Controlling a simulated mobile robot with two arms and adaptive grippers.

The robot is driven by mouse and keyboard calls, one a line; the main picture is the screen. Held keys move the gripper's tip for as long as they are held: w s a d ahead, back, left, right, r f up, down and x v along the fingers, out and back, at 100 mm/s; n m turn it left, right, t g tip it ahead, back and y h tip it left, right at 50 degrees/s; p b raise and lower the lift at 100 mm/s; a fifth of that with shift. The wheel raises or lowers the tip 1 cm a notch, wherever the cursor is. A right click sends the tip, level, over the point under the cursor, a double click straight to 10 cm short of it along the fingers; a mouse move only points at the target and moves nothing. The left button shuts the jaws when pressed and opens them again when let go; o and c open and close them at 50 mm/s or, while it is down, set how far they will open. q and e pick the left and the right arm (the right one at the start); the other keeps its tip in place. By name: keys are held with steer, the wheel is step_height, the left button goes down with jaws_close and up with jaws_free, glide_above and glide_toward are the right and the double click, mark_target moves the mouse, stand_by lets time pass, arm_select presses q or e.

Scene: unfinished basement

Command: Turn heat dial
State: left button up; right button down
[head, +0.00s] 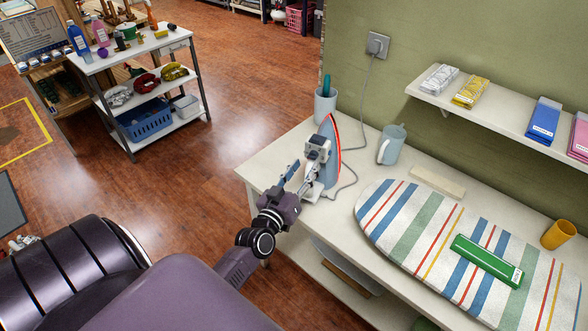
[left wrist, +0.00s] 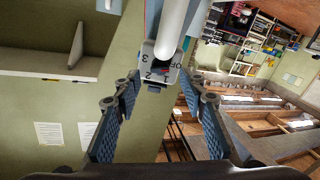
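An iron (head: 329,168) with a red-edged soleplate stands on its heel, point up, near the left end of the white table in the head view. A white rounded part of the iron covers some of the dial. My left gripper (head: 299,176) is beside the iron on its left. In the left wrist view my left gripper (left wrist: 159,92) is open, its fingers spread to either side below the dial. My right gripper is not in view.
A striped ironing board (head: 410,232) with a green box (head: 487,262) lies right of the iron. A wall shelf (head: 499,118) hangs at right.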

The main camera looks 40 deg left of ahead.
arm_select(q)
steer(key=s+d, duration=0.1)
steer(key=s, duration=0.6)
steer(key=shift+s+d, duration=0.3)
steer(key=shift+s, duration=0.1)
steer(key=s+d+f+m+g+h+b, duration=0.1)
steer(key=s+d+f+g, duration=0.15)
steer(key=f, duration=0.95)
steer(key=s+d+f+m+g+h+b, duration=0.1)
steer(key=s+d+f+g, duration=0.2)
steer(key=f, duration=0.8)
steer(key=s+d+f+m+g+h+b, duration=0.1)
steer(key=s+d+f+m+g, duration=0.3)
steer(key=f, duration=0.8)
steer(key=s+f+g+b, duration=0.1)
steer(key=s+f+g, duration=0.1)
steer(key=s+f, duration=0.5)
steer(key=s+d+f+m+g+b, duration=0.1)
steer(key=s+f, duration=0.6)
steer(key=s, duration=0.7)
steer(key=s+d+f+g+b, duration=0.1)
steer(key=s+f+g, duration=0.3)
steer(key=s+f, duration=0.4)
steer(key=s, duration=0.2)
steer(key=shift+s+d+m, duration=0.2)
steer(key=shift+s+m, duration=0.1)
steer(key=shift+m, duration=0.1)
